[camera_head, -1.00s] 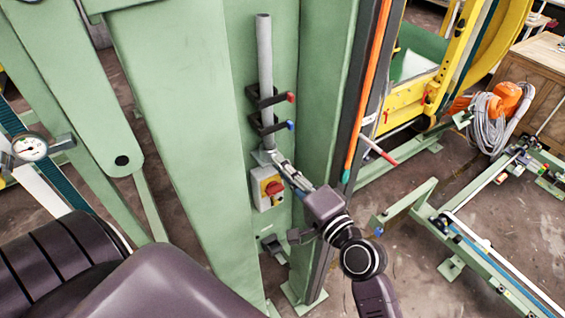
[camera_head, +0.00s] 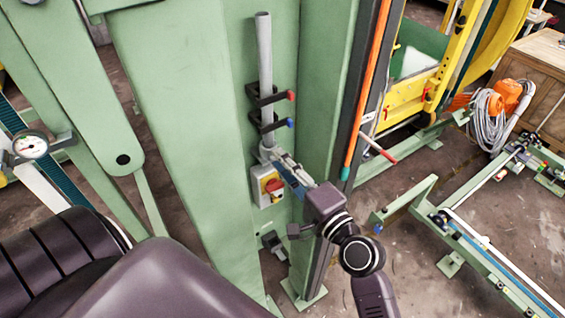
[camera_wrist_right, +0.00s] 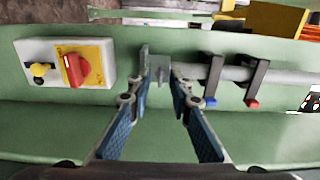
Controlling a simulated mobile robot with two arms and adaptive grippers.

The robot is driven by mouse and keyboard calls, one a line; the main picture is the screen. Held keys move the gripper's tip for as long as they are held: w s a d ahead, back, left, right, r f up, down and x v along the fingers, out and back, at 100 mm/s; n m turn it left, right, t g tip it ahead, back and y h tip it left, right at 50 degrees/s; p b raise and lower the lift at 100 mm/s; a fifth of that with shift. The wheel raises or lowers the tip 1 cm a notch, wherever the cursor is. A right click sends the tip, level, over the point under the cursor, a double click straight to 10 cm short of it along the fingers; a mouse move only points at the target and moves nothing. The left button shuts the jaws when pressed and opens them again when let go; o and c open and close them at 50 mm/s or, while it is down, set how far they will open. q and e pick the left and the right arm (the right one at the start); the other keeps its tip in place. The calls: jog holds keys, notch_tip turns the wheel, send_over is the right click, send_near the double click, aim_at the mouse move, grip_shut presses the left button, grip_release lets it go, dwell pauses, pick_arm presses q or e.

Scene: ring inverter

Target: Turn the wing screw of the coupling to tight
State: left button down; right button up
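A grey vertical pipe (camera_head: 265,55) stands against the green column, held by two dark clamps, one with a red tip and one with a blue tip. In the right wrist view the pipe (camera_wrist_right: 295,76) lies sideways, with a small grey coupling piece (camera_wrist_right: 158,68) at its lower end. My right gripper (camera_wrist_right: 160,78) has its blue-padded fingers on either side of this piece, with a gap between them. I cannot tell whether a fingertip touches it, and the wing screw is too small to make out clearly. In the head view the right gripper (camera_head: 277,162) is at the pipe's foot. My left gripper is out of view.
A yellow switch box with a red knob (camera_head: 273,187) is close beside the right gripper, also in the wrist view (camera_wrist_right: 76,67). An orange-and-grey upright (camera_head: 367,90) stands to the right. A pressure gauge (camera_head: 30,145) is at far left.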

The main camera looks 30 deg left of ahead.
jog(key=v, duration=1.2)
jog(key=shift+f, duration=0.15)
dwell(0.3)
